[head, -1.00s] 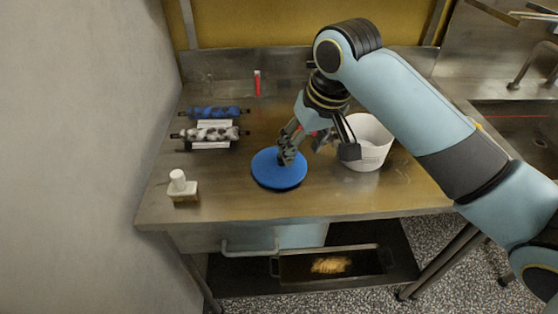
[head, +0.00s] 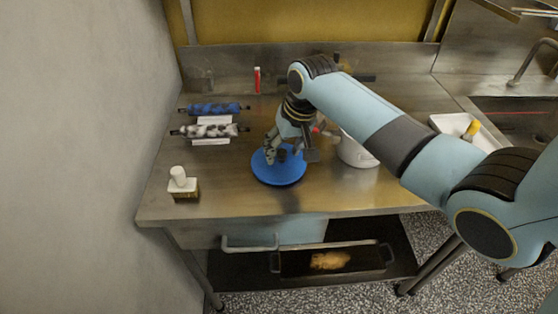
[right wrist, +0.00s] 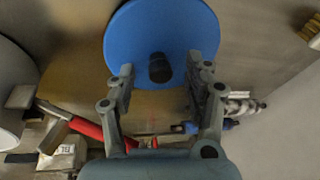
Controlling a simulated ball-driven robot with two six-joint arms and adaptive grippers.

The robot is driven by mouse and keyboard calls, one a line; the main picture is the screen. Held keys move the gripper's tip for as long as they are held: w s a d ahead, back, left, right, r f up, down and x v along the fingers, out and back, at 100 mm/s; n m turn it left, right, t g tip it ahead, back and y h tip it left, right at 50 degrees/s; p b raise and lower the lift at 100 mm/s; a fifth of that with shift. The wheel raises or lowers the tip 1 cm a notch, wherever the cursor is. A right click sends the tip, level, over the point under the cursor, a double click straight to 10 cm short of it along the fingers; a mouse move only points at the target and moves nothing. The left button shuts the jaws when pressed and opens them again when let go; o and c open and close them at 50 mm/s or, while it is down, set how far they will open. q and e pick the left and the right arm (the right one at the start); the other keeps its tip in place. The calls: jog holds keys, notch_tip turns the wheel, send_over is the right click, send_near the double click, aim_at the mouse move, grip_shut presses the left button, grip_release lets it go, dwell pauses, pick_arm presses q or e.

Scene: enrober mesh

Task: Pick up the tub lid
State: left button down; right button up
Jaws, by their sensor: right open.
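The tub lid is a round blue disc (head: 281,175) lying flat on the steel table, with a dark knob (right wrist: 159,74) near its middle in the right wrist view. My right gripper (head: 280,154) is over the lid and partly hides its far side. In the right wrist view the open fingers (right wrist: 161,68) stand either side of the knob, with gaps to it. Whether the fingertips touch the lid cannot be told. The white tub (head: 355,153) stands to the right of the lid, partly hidden by my right arm. My left gripper is not in view.
A blue roller (head: 214,110) and a black-and-white roller (head: 209,131) lie at the back left. A brush with a white handle (head: 182,183) stands at the front left. A red marker (head: 257,79) is at the back.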

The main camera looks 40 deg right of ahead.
jog(key=shift+w+f, duration=0.1)
jog(key=shift+f, duration=0.25)
grip_shut()
jog(key=shift+r, duration=0.2)
